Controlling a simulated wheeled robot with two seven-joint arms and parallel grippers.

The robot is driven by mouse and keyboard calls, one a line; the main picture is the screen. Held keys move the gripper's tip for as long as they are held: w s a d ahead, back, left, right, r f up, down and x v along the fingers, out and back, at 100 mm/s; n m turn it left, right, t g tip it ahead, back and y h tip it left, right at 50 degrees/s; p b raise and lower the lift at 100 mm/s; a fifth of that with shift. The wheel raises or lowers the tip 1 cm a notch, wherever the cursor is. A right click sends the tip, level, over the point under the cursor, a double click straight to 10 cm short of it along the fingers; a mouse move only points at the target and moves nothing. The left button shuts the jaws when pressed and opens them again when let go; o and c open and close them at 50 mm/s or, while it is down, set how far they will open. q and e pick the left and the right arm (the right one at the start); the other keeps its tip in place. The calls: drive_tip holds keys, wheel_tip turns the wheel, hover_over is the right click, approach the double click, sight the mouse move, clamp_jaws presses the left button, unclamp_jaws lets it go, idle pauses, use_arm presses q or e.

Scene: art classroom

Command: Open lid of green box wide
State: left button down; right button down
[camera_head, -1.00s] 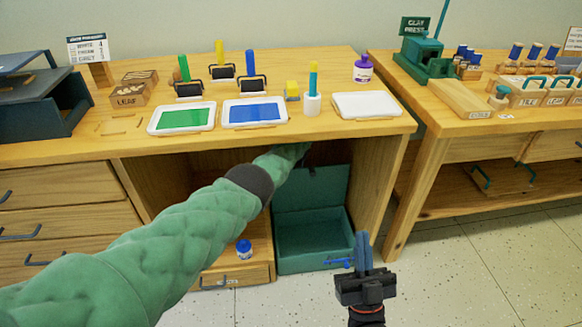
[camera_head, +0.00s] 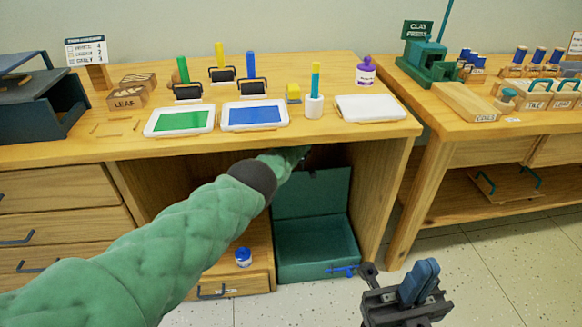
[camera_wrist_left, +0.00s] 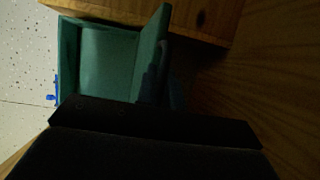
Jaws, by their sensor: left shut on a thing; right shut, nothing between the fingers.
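The green box (camera_head: 312,262) stands in the open bay under the wooden table. Its lid (camera_head: 312,192) is raised, standing nearly upright at the back, and the inside looks empty. In the left wrist view the box (camera_wrist_left: 105,60) and the edge-on lid (camera_wrist_left: 151,45) also show. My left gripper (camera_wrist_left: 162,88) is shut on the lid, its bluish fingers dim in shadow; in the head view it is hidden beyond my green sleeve. My right gripper (camera_head: 420,282) is shut and empty, in front of the box to its right. A blue latch (camera_head: 342,270) is at the box's front.
A blue-capped jar (camera_head: 243,256) stands on the wooden ledge left of the box. The table's right side panel (camera_head: 380,195) is close beside the box. Paint trays (camera_head: 255,114) and rollers sit on the tabletop above. The speckled floor (camera_head: 490,270) at right is clear.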

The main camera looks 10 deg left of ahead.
idle(0.3)
use_arm(q)
drive_tip(key=c, duration=1.5)
unclamp_jaws()
drive_tip(key=shift+r, duration=0.1)
